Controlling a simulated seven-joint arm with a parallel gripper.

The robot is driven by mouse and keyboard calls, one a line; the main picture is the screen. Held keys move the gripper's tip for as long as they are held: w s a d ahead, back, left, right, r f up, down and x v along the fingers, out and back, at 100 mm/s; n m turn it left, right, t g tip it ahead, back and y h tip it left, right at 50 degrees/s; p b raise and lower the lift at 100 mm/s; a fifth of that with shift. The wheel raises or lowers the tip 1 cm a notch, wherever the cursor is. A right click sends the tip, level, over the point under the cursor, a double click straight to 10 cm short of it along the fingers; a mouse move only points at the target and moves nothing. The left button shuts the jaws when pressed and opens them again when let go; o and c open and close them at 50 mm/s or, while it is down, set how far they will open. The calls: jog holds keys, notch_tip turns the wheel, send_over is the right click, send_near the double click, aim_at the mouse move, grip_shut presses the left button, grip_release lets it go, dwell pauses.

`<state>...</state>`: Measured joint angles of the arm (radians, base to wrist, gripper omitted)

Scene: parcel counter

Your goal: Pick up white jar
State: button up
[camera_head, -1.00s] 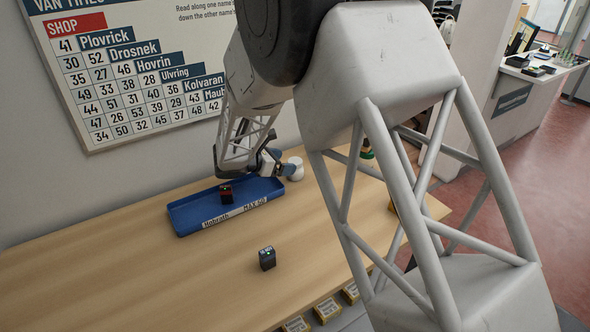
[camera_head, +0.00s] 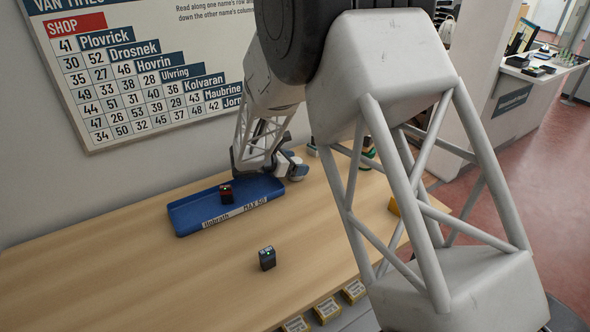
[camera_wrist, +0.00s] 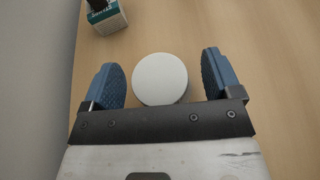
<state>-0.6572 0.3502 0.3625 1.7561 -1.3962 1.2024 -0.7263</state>
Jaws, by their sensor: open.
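The white jar (camera_wrist: 160,80) shows in the wrist view as a round white top on the wooden counter, between the two blue fingers. My gripper (camera_wrist: 162,74) is open, with a gap on each side of the jar. I cannot tell how high the fingers are against the jar. In the head view my gripper (camera_head: 299,172) is at the right end of the blue tray, near the wall, and the jar is hidden behind it.
A blue tray (camera_head: 188,224) holds a small dark red and black item (camera_head: 226,193). A black box-like item (camera_head: 267,258) stands on the wooden counter (camera_head: 130,275). A white and green box (camera_wrist: 106,18) is beyond the jar, by the wall. The counter's front left is clear.

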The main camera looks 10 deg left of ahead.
jog(key=shift+c, duration=0.3)
jog(key=c, duration=1)
jog(key=shift+r, duration=0.1)
jog(key=shift+r, duration=0.35)
jog(key=c, duration=0.3)
jog(key=shift+r, duration=0.4)
notch_tip(320, 180, up, 2)
jog(key=shift+r, duration=0.1)
jog(key=s+d, duration=0.2)
jog(key=s, duration=0.2)
jog(key=s+d, duration=0.2)
jog(key=s, duration=0.3)
jog(key=s+d+r, duration=0.1)
jog(key=s+d, duration=0.2)
jog(key=s, duration=0.2)
jog(key=shift+s+r, duration=0.1)
jog(key=shift+s, duration=0.1)
